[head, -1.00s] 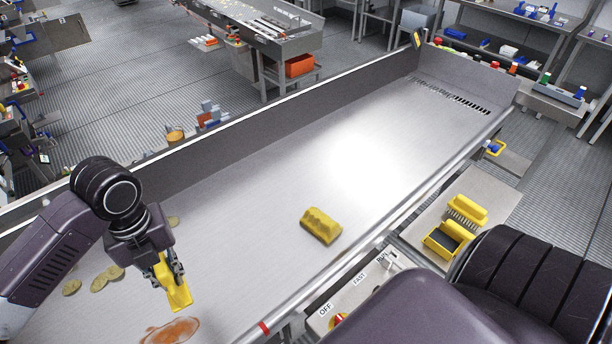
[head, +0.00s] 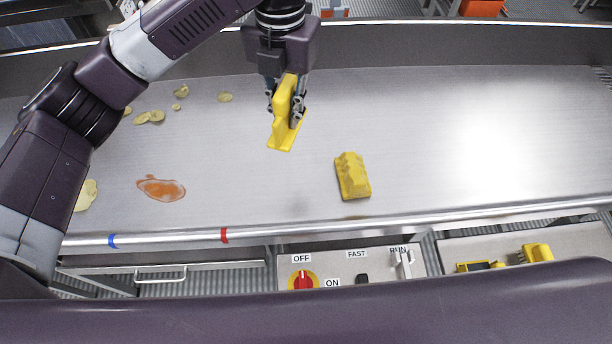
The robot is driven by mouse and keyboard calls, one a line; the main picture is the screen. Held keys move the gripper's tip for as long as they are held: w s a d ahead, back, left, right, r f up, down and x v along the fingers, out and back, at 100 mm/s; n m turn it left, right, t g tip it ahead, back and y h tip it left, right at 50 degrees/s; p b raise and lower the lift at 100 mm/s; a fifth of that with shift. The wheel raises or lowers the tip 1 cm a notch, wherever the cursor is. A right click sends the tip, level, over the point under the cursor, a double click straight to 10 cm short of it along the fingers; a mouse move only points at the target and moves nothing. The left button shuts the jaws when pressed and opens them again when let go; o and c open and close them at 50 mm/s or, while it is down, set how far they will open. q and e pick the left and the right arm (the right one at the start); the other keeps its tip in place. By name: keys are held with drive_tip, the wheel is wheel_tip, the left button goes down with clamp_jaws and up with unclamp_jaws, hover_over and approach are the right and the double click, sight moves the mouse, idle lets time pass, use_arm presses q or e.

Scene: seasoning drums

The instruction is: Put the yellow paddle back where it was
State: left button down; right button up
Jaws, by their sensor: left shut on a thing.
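My left gripper (head: 286,104) is shut on the yellow paddle (head: 282,141). It holds the paddle with its wide flat end down, over the far middle part of the metal belt-like surface. I cannot tell whether the paddle's lower edge touches the surface. My right gripper is not in view.
A yellow sponge-like block (head: 352,178) lies on the metal surface (head: 430,130), right of the paddle. An orange spill (head: 161,187) and several chips (head: 156,116) lie left. A side shelf (head: 455,248) at lower right holds yellow tools (head: 537,253), beside a switch panel (head: 340,268).

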use_arm(q)
drive_tip(key=f, duration=0.5)
drive_tip(key=f+p, duration=0.1)
drive_tip(key=f, duration=0.4)
drive_tip(key=f+p, duration=0.1)
drive_tip(key=f, duration=0.4)
drive_tip(key=shift+a, duration=0.3)
wheel_tip(320, 180, down, 4)
drive_tip(key=shift+f+p, duration=0.1)
drive_tip(key=shift+p, duration=0.45)
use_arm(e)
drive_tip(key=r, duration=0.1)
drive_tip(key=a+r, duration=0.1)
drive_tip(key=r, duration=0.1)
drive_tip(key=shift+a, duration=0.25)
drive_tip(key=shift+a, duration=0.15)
use_arm(q)
drive_tip(key=shift+f, duration=0.15)
drive_tip(key=c, duration=1.8)
unclamp_jaws()
drive_tip(key=shift+c, duration=0.2)
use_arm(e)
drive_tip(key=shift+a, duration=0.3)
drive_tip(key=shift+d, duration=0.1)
